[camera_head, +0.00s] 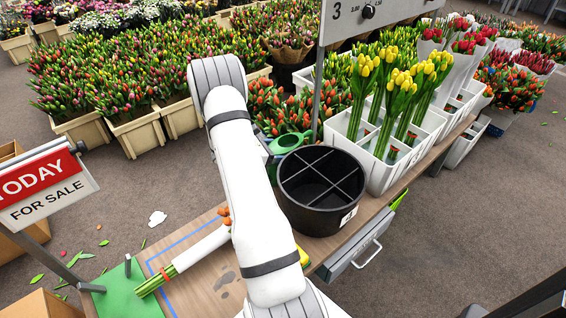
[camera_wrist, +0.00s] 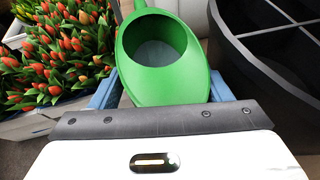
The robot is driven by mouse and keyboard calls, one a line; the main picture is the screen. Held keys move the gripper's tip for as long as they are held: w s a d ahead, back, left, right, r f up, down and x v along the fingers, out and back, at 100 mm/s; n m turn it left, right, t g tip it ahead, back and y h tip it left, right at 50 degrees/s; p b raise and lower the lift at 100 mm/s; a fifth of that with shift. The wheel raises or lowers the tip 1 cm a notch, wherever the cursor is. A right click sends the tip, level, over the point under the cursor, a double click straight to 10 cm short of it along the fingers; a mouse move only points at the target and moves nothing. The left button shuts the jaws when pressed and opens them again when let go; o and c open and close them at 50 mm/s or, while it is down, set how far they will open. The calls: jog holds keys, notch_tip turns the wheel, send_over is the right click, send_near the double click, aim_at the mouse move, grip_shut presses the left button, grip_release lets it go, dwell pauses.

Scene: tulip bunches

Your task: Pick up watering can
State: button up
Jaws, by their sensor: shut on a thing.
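The green watering can (camera_head: 288,142) stands out behind the black bucket in the head view, partly hidden by my arm. In the wrist view the can (camera_wrist: 165,85) is close in front, its round open top facing the camera. My gripper (camera_wrist: 162,92) has a blue finger on each side of the can and is shut on it. The lower part of the can and the finger contacts are hidden. In the head view my gripper is mostly hidden behind my white arm. I cannot tell whether the can is off its support.
A black divided bucket (camera_head: 308,212) is close to the right of the can. A white crate (camera_head: 381,177) of yellow tulips stands farther right on the wooden table (camera_head: 190,275). A wrapped bunch (camera_head: 200,248) lies on the table. Orange tulips (camera_wrist: 62,50) are left of the can.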

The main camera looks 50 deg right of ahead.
jog(key=c, duration=0.9)
jog(key=shift+r, duration=0.15)
grip_shut()
